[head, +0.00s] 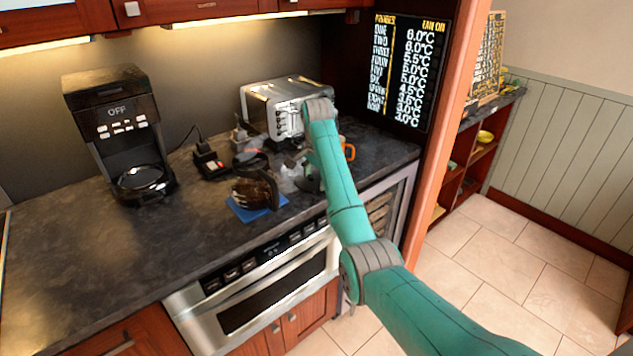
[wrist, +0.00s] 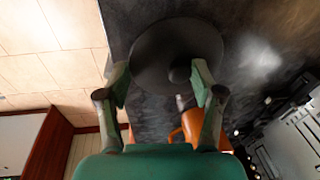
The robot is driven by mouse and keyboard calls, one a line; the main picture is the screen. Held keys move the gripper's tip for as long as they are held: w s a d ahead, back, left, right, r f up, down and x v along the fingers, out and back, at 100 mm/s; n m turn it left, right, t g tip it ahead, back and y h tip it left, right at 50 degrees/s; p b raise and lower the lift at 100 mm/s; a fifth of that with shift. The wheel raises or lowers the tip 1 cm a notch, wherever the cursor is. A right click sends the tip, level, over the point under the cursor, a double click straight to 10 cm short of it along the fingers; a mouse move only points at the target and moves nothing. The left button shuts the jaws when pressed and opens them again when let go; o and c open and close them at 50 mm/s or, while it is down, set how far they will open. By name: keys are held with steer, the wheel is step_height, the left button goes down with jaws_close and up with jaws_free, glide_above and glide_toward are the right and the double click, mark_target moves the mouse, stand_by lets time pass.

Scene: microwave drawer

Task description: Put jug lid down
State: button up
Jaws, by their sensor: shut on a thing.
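A round, dark jug lid (wrist: 165,45) with a small knob lies between the fingers of my gripper (wrist: 160,85) in the wrist view. My gripper is shut on it, and dark countertop shows beyond. In the head view my arm largely hides my gripper, and I cannot make out the lid clearly. A dark glass jug (head: 256,192) stands on a blue mat (head: 243,213) near the counter's front edge, left of my gripper.
The dark counter (head: 60,250) has bare room at the left. A coffee machine (head: 118,135) and a metal toaster (head: 283,103) stand at the back. An orange object (head: 348,152) is beside my arm. A steel microwave drawer (head: 255,305) is below the counter.

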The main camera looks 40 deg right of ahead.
steer(key=shift+f, duration=0.9)
steer(key=o, duration=0.9)
steer(key=shift+f, duration=0.1)
steer(key=shift+o, duration=0.2)
